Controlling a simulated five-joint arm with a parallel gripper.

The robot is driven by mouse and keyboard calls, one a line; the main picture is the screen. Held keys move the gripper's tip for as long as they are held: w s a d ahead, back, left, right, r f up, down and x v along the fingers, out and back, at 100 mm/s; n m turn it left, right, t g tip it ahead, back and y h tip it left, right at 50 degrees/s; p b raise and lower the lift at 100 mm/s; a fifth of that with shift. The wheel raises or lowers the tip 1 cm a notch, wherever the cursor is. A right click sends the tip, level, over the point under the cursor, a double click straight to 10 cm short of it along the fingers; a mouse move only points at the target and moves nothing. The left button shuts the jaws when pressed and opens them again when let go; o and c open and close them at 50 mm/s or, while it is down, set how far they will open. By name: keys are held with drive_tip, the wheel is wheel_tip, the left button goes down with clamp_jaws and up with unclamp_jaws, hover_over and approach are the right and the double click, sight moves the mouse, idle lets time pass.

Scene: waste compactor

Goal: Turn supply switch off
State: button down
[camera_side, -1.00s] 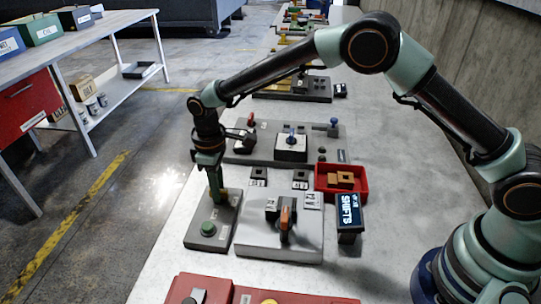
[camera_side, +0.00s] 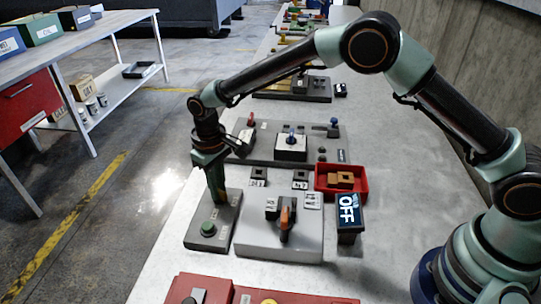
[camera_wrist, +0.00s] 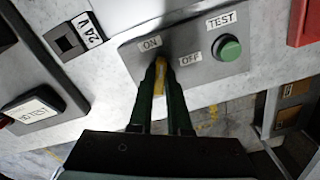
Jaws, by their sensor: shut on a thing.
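The supply switch panel is a grey box (camera_side: 196,241) with a round green button (camera_side: 208,229) at its near end. In the wrist view the panel (camera_wrist: 193,57) bears ON, OFF and TEST labels, with the green button (camera_wrist: 228,48) beside TEST. A narrow yellow switch lever (camera_wrist: 160,78) shows between the fingers of my gripper (camera_wrist: 162,66), close to the ON and OFF labels. My gripper (camera_side: 219,198) is shut on this lever at the panel's far end. The lever's base is hidden by the fingers. A small display (camera_side: 349,212) reads OFF.
A light grey panel (camera_side: 262,239) with an orange-handled switch (camera_side: 285,224) stands right of the switch panel. Behind are a red tray (camera_side: 322,187) and another grey panel with a red lever and knobs (camera_side: 318,134). A red panel (camera_side: 235,296) lies in front.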

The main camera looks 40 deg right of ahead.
drive_tip(key=m, duration=0.6)
drive_tip(key=shift+r+m, duration=0.1)
drive_tip(key=shift+m, duration=0.2)
drive_tip(key=m, duration=0.6)
drive_tip(key=shift+m, duration=0.3)
drive_tip(key=c, duration=0.9)
unclamp_jaws()
drive_tip(key=shift+o, duration=0.2)
wheel_tip(320, 180, up, 12)
